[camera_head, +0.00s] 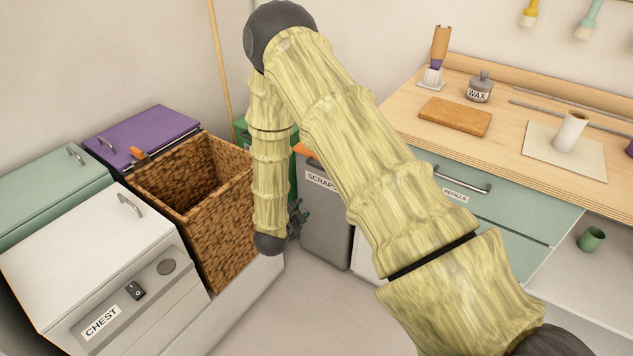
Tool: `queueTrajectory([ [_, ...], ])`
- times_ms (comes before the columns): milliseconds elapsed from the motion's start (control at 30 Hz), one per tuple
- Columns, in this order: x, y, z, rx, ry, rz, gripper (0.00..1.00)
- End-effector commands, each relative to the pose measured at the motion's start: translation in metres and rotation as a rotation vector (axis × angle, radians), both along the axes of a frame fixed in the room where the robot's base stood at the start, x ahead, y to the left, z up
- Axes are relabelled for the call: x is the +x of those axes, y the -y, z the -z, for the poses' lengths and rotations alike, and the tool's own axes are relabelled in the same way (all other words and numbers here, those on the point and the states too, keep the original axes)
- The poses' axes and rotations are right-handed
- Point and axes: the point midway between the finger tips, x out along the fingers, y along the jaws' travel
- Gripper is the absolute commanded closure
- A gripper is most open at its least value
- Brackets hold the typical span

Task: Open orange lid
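A grey bin labelled SCRAPS (325,222) stands behind my arm in the head view. A narrow orange strip (309,155) shows along its top, which looks like the orange lid. My arm hides most of it, so I cannot tell its handle or how far it is raised. My gripper (299,217) is a small dark shape at the end of my arm, in front of the bin's left side and below the orange strip. Its fingers are too small and partly hidden to read, and I see nothing held in it.
An open wicker basket (222,205) stands left of my gripper, with a white chest (90,262), a purple-lidded box (142,132) and a mint-lidded box (50,190). A wooden workbench (500,140) with mint drawers is at right. Clear floor (300,310) lies between.

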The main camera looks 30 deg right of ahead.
Motion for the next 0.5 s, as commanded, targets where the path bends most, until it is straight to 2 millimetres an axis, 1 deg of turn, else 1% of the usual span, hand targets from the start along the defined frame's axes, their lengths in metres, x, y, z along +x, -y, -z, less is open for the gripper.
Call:
queueTrajectory([
  [33, 0.020, 0.009, 0.001, 0.013, 0.106, 0.086, 0.68],
  [100, 0.038, 0.021, -0.013, 0.034, 0.242, 0.203, 0.68],
  [200, 0.055, 0.035, -0.032, 0.059, 0.408, 0.341, 0.68],
  [333, 0.067, 0.046, -0.050, 0.080, 0.557, 0.462, 0.68],
  [500, 0.072, 0.053, -0.061, 0.092, 0.637, 0.527, 0.68],
])
